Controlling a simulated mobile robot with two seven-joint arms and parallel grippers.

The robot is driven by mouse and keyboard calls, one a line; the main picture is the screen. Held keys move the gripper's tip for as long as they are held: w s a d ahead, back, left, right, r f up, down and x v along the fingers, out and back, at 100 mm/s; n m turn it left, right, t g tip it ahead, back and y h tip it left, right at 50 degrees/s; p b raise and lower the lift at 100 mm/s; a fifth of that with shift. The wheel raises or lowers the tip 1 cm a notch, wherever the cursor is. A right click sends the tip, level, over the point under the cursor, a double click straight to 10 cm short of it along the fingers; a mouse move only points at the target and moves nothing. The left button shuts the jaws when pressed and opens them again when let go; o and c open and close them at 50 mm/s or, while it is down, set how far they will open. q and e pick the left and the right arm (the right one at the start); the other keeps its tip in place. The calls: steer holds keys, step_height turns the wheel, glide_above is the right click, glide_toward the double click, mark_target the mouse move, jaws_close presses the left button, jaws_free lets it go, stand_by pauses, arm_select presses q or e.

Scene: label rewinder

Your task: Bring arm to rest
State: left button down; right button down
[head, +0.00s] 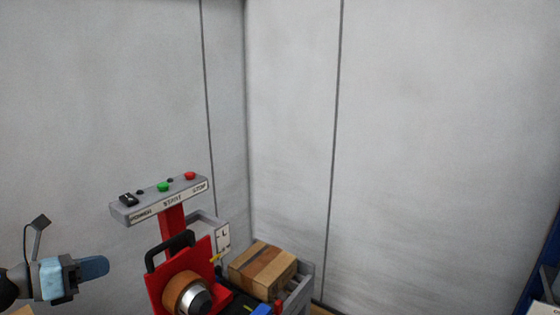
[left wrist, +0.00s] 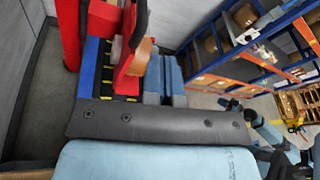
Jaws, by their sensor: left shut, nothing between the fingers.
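My left gripper (head: 103,266) is at the lower left of the head view, shut and empty, its fingers pointing right. It is to the left of the red label rewinder (head: 156,291) and apart from it in this view. In the left wrist view its two blue-grey fingers (left wrist: 163,82) lie side by side, with red rewinder parts (left wrist: 101,20) beyond them. The rewinder carries a brown roll (head: 178,288) on a metal core and a grey control panel (head: 150,207) with a black switch, a green button and a red button. My right gripper is in neither view.
A taped cardboard box (head: 262,268) sits in a grey tray (head: 304,275) right of the rewinder. Grey walls (head: 430,130) stand behind. Blue and orange shelving (left wrist: 245,55) with boxes is at the right of the wrist view. Space above the gripper looks clear.

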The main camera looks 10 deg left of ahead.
arm_select(q)
steer(key=s+f+n+t+y, duration=0.1)
steer(key=s+f+n+y, duration=0.6)
steer(key=n, duration=0.6)
steer(key=s+f+n+y, duration=0.2)
steer(key=f+n+y, duration=0.5)
steer(key=n, duration=0.6)
steer(key=s+d+f+n+g+h, duration=0.2)
steer(key=s+d+f+n+g, duration=0.35)
steer(key=s+d, duration=0.25)
steer(key=s+d+f+n+g+h, duration=0.3)
steer(key=s+d+f+n+g, duration=0.1)
steer(key=s+d+n, duration=0.35)
steer(key=w+d+f+m+t+h+p, duration=0.2)
steer(key=w+d+f+t+p, duration=0.2)
steer(key=f, duration=0.5)
steer(key=shift+w+d+t, duration=1.25)
steer(key=shift+w+t, duration=0.05)
steer(key=shift+t, duration=0.25)
steer(key=shift+f, duration=0.1)
